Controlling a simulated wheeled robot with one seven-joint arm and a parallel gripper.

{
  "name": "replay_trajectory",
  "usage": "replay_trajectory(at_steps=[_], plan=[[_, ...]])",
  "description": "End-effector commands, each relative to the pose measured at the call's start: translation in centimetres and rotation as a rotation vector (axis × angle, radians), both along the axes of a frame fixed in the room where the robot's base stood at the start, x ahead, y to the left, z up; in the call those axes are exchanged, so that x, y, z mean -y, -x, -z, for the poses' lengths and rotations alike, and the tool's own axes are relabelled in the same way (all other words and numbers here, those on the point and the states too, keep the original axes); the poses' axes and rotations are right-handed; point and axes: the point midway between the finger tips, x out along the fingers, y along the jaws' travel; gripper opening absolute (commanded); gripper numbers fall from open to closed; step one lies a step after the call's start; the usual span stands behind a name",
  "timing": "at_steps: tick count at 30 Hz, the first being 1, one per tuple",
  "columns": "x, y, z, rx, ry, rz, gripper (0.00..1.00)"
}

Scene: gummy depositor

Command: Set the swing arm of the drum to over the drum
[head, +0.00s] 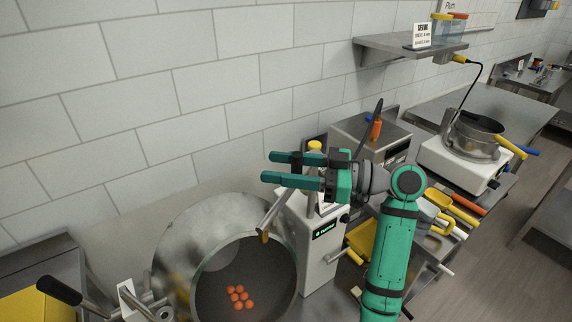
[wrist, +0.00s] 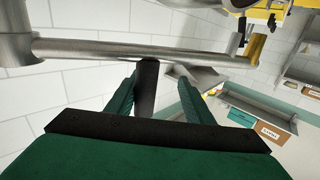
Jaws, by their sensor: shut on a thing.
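The drum (head: 210,226) is a round steel pan, tilted with its mouth facing the front, at the lower middle of the head view. Orange pieces (head: 238,296) lie inside it. The swing arm (head: 273,213) is a metal tube with a tan tip (head: 264,238), which overlaps the upper right part of the drum's mouth in the picture. In the wrist view the tube (wrist: 100,49) runs across the top, with a dark handle (wrist: 147,88) between my fingers. My gripper (head: 276,168) is shut on this handle above the drum's right side; the head view hides the handle.
A white control box (head: 322,250) stands right of the drum. Behind my arm are a steel machine (head: 370,138) and a pot on a scale-like base (head: 465,168). Yellow tools (head: 442,205) lie on the right. A wall shelf (head: 400,45) hangs above.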

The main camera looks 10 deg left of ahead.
Motion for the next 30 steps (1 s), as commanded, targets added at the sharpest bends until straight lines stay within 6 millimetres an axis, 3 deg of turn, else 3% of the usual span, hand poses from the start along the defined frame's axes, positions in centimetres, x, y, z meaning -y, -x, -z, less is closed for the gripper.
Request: replay_trajectory(at_steps=[1, 11, 12, 30], plan=[[0.38, 0.73, -0.32, 0.011, -0.001, -0.012, 0.07], [0.63, 0.71, -0.46, 0.014, -0.002, -0.008, 0.03], [0.66, 0.69, -0.45, 0.014, -0.001, -0.007, 0.38], [-0.12, 0.74, -0.41, 0.013, 0.000, -0.020, 0.38]])
